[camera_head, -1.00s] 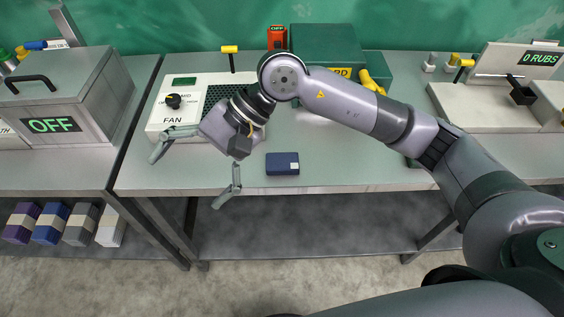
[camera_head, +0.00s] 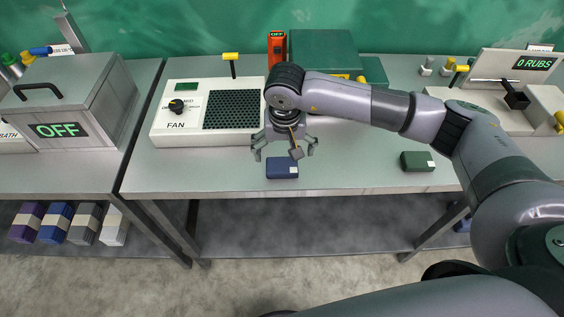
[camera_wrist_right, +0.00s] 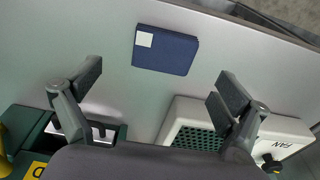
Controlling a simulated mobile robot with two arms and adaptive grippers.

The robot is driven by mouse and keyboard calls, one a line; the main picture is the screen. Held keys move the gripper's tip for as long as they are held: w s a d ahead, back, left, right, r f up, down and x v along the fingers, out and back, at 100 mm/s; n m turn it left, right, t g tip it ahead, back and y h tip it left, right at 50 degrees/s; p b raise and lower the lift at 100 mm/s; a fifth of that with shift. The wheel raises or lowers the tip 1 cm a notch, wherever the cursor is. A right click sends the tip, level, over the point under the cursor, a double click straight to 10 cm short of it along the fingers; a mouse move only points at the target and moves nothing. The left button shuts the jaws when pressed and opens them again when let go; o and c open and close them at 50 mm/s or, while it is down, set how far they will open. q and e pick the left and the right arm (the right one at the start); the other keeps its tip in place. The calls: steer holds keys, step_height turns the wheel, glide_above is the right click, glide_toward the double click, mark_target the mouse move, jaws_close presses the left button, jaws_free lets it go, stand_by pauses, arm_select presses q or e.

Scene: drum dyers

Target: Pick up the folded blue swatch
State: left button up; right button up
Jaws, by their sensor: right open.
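The folded blue swatch (camera_head: 282,169) is a flat dark blue block with a small white label, lying on the grey table near its front edge. It also shows in the right wrist view (camera_wrist_right: 166,52), with the label at its upper left corner. My right gripper (camera_head: 284,152) is open and empty just behind and above the swatch in the head view. In the right wrist view the fingers (camera_wrist_right: 160,92) are spread wide, and the swatch lies beyond the tips, between their lines. My left gripper is not in view.
A white fan unit (camera_head: 171,129) stands left of my right gripper. A folded green swatch (camera_head: 417,161) lies to the right on the table. A green case (camera_head: 322,50) is behind my arm. A metal box marked OFF (camera_head: 75,98) stands on the left bench. Table between the swatches is clear.

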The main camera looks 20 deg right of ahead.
mark_target(282, 165)
steer(key=shift+w+f, duration=0.1)
steer(key=shift+f, duration=0.7)
steer(key=f+p, duration=0.2)
steer(key=f, duration=0.1)
steer(key=f+p, duration=0.1)
steer(key=shift+w+a+f, duration=0.15)
steer(key=shift+w+f, duration=0.3)
steer(key=shift+f, duration=0.25)
steer(key=c, duration=1.2)
steer(key=shift+r, duration=0.1)
